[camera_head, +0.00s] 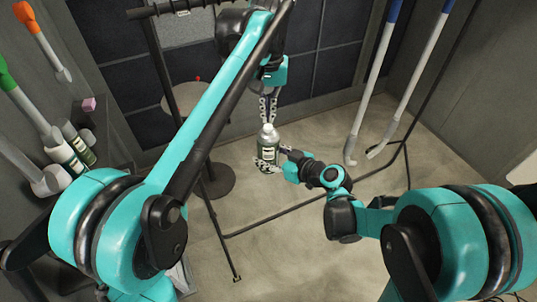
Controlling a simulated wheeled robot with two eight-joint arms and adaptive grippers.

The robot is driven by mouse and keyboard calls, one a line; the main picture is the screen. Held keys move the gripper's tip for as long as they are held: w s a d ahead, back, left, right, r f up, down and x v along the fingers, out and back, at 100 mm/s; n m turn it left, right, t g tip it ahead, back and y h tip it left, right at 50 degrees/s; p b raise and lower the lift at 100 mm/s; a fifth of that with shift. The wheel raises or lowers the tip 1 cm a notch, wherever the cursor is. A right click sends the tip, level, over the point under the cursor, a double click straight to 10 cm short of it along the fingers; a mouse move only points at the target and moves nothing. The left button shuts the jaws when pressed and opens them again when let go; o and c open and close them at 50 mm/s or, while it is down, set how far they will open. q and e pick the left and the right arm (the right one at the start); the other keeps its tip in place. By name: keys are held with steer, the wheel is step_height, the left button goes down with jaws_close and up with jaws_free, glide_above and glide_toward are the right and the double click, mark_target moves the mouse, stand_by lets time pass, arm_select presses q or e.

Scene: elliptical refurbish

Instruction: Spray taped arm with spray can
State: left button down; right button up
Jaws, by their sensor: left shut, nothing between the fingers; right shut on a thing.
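My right gripper (270,166) comes from the right and is shut around the can's lower part. My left gripper (268,108) points down just above the can's top, shut and empty; I cannot tell whether it touches the top. Long pale arms with coloured ends stand around: two blue-ended ones, a near one (372,80) and a farther one (415,80), at the right, an orange-ended one (43,42) and a green-ended one (25,105) at the left.
Similar bottles (66,156) stand on a shelf at the left, near a pink block (89,104). A round stand (185,97) is behind my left arm. A black rack's foot bar (290,215) crosses the pale floor (290,265). Dark panels and grey walls close the back and right.

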arm_select(q)
steer(key=shift+f, duration=0.25)
stand_by(0.3)
steer(key=shift+f, duration=0.95)
steer(key=shift+r, duration=2.55)
step_height(320, 180, up, 8)
steer(key=shift+f, duration=0.25)
